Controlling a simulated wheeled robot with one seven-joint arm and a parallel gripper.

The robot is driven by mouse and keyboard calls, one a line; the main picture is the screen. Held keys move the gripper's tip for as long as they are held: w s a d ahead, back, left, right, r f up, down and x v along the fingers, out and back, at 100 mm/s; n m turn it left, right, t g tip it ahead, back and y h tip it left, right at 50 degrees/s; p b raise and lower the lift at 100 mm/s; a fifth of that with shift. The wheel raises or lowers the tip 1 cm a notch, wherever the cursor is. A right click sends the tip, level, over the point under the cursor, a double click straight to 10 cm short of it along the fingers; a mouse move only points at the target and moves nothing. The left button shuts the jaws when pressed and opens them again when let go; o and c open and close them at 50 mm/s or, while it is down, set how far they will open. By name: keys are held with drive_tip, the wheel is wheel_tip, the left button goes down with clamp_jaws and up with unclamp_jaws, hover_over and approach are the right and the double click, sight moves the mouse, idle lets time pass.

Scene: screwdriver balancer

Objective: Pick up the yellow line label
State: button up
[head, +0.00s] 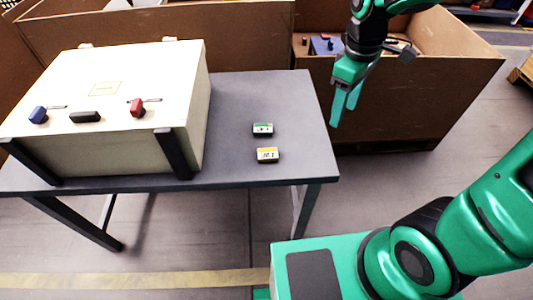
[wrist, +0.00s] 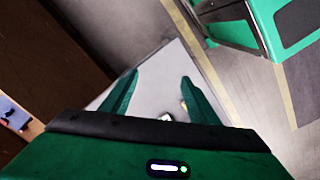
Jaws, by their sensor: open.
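The yellow line label (head: 267,155) is a small dark block with a yellow and white face. It lies on the grey table (head: 240,100) near its front right part. A similar label with a green band (head: 263,129) lies just behind it, apart from it. My gripper (head: 343,110) is open and empty, above and to the right of the table's right edge, away from both labels. In the wrist view, my open fingers (wrist: 159,76) frame part of the tabletop. A small yellow patch (wrist: 183,105) shows beside the right finger, mostly hidden; I cannot tell for certain which label it is.
A large cream case (head: 120,100) with dark straps fills the table's left side, with blue, black and red items on top. Brown bins stand behind the table; the right one (head: 430,100) is behind my gripper. The tabletop around the labels is clear.

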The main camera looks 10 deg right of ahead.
drive_tip(key=w+a+f+n, duration=0.3)
drive_tip(key=a+n, duration=0.2)
drive_tip(key=a, duration=0.5)
drive_tip(key=n, duration=0.4)
hover_over(268, 153)
wheel_tip(268, 153, down, 3)
drive_tip(key=f, duration=0.4)
drive_tip(key=shift+w+a+f, duration=0.15)
drive_tip(key=shift+a+f, duration=0.2)
drive_tip(key=shift+f, duration=0.05)
drive_tip(key=f, duration=0.5)
drive_tip(key=shift+d, duration=0.35)
drive_tip(key=shift+f, duration=0.55)
drive_tip(key=shift+c, duration=0.6)
drive_tip(key=c, duration=1.2)
drive_tip(key=shift+o, duration=0.2)
drive_tip(key=shift+r, duration=0.1)
